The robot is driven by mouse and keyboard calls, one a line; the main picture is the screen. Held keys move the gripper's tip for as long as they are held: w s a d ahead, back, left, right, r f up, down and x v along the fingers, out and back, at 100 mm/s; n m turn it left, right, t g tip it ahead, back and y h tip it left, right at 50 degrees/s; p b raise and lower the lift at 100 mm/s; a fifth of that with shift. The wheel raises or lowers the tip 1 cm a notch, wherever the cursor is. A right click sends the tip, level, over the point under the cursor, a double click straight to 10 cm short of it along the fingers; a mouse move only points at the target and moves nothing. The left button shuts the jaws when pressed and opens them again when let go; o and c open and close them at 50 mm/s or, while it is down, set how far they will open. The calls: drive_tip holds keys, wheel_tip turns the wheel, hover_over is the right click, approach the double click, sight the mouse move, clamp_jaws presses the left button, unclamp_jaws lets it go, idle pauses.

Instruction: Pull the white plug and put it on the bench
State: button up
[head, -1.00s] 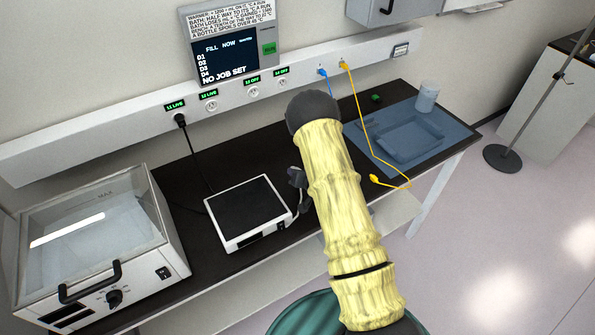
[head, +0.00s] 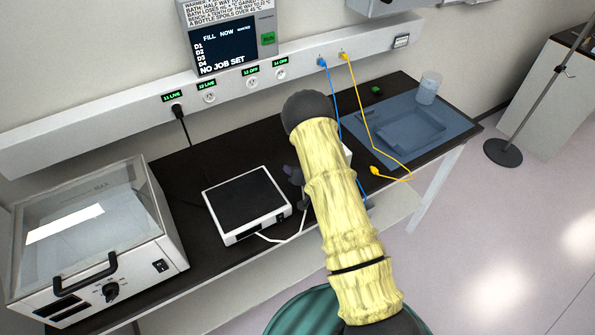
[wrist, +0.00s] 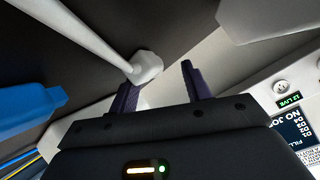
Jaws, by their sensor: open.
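The white plug (wrist: 147,66) shows in the wrist view at the end of a thick white cord, just beyond my left finger. Whether it sits in a socket I cannot tell. My gripper (wrist: 160,80) is open, its two dark fingers apart, with the plug near the left fingertip and nothing clamped. In the head view my gripper (head: 292,174) is partly hidden behind my arm, at the right edge of the flat black-topped device (head: 245,200). The white cord (head: 270,239) loops from that device's front to behind my arm. The dark bench (head: 190,235) lies below.
A lidded bath (head: 150,262) stands at the left. A black plug (head: 177,108) sits in the wall rail. Blue (head: 337,100) and yellow (head: 362,110) cables hang from the rail. A blue mat (head: 445,122) with a tray and beaker lies at the right.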

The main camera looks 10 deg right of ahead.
drive_tip(key=b+v, duration=0.4)
drive_tip(key=v, duration=1.3)
drive_tip(key=shift+s+b, duration=0.2)
drive_tip(key=shift+b, duration=0.15)
drive_tip(key=shift+r, duration=0.1)
drive_tip(key=s+a+r+n+g+h, duration=0.1)
drive_tip(key=s+a+r+g+h, duration=0.1)
drive_tip(key=s+r+g, duration=0.2)
drive_tip(key=s+a+r+n+g+h, duration=0.1)
drive_tip(key=s+r+g, duration=0.4)
drive_tip(key=s, duration=0.5)
drive_tip(key=shift+s+a+r+h, duration=0.3)
drive_tip(key=shift+a+r+h, duration=0.1)
drive_tip(key=shift+a, duration=0.5)
